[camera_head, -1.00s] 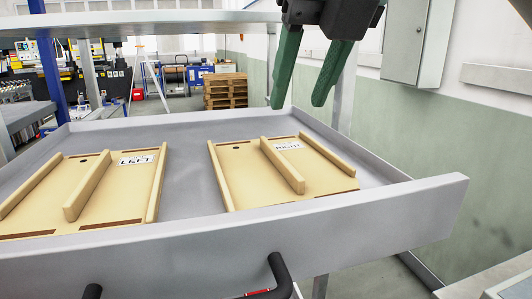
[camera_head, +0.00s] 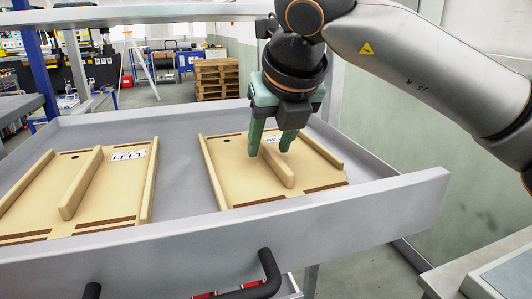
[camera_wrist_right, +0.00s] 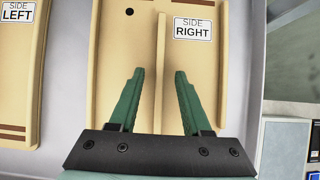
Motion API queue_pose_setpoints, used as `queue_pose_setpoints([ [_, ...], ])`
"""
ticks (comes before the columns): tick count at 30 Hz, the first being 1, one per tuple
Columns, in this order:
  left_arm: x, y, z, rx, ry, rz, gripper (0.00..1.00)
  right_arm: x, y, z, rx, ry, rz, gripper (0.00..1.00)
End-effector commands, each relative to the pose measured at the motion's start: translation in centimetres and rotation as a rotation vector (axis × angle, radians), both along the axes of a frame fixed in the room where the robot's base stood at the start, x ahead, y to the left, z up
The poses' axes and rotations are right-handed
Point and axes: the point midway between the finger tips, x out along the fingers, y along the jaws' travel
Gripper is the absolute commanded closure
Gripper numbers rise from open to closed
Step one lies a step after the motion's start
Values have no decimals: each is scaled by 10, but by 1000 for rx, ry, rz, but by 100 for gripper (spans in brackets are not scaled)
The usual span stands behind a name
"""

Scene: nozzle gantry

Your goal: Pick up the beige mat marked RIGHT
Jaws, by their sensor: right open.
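The beige mat marked RIGHT (camera_head: 232,170) lies in the right half of a grey drawer. It has raised side strips and a raised middle rib (camera_head: 281,170); its label is partly hidden behind my right gripper in the head view. My right gripper (camera_head: 272,152) points down over this mat, with its green fingers open. In the right wrist view, the open fingers (camera_wrist_right: 157,72) stand on either side of the middle rib (camera_wrist_right: 160,75), with nothing gripped. I cannot tell how far the fingertips are above the mat. My left gripper is not in view.
A similar beige mat marked LEFT (camera_head: 118,190) lies in the left half of the drawer. The grey drawer front wall (camera_head: 200,242) and side walls surround both mats, with a bare strip (camera_head: 180,170) between them. A dark handle (camera_head: 268,270) is on the front. A shelf edge (camera_head: 140,14) runs above.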

Motion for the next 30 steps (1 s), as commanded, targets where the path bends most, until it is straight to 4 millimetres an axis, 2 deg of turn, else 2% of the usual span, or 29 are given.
queue_pose_setpoints([
  [8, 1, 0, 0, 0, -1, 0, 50, 1, 1, -3, 1, -1, 1, 53],
  [18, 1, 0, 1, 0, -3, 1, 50, 1, 1, -2, 1, -1, 1, 91],
  [21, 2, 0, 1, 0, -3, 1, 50, 1, 1, -2, 1, -1, 1, 100],
  [30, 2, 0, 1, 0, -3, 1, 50, 1, 1, -2, 0, -1, 0, 100],
])
